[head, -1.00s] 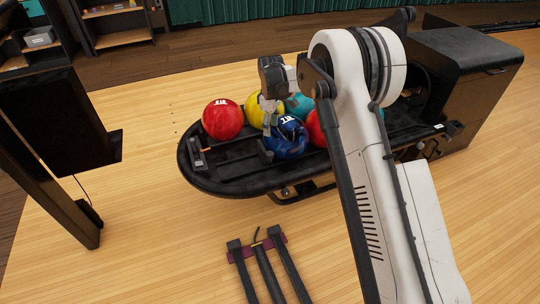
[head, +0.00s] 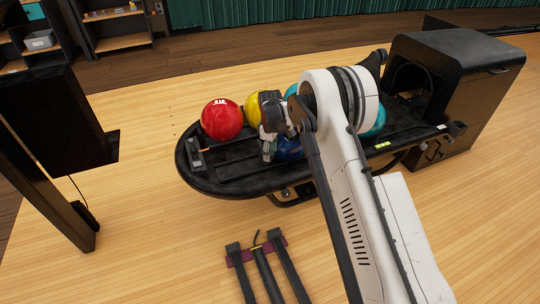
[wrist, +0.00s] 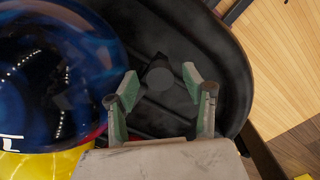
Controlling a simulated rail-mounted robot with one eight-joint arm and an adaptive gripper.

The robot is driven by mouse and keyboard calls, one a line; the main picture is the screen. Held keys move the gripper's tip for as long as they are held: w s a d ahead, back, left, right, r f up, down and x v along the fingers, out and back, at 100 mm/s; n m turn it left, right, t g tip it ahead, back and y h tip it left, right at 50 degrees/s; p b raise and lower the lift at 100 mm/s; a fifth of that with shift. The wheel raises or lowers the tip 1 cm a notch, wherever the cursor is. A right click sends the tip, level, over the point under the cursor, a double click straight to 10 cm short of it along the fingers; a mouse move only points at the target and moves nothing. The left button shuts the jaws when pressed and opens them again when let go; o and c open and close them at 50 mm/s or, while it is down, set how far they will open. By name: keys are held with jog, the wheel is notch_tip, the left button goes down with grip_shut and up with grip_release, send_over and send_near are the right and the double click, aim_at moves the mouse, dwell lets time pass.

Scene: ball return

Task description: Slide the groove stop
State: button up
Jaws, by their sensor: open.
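A dark upright stop with a round top (wrist: 160,77) stands on the black ball tray in the wrist view. I take it to be the groove stop. My gripper (wrist: 155,92) is open, with one pale green finger on each side of the stop; I cannot tell whether either touches it. In the head view my gripper (head: 268,153) is low over the tray (head: 225,187), and the stop is hidden there. A dark blue ball (wrist: 55,75) lies close on the left in the wrist view; it is mostly covered by my arm in the head view (head: 290,149).
A red ball (head: 221,119), a yellow ball (head: 256,108) and teal balls (head: 375,122) sit on the tray. The black ball-return housing (head: 455,70) stands at the right. A dark screen stand (head: 50,120) is at the left.

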jog(key=shift+f, duration=0.3)
jog(key=shift+c, duration=0.5)
grip_shut()
jog(key=shift+s+a, duration=0.1)
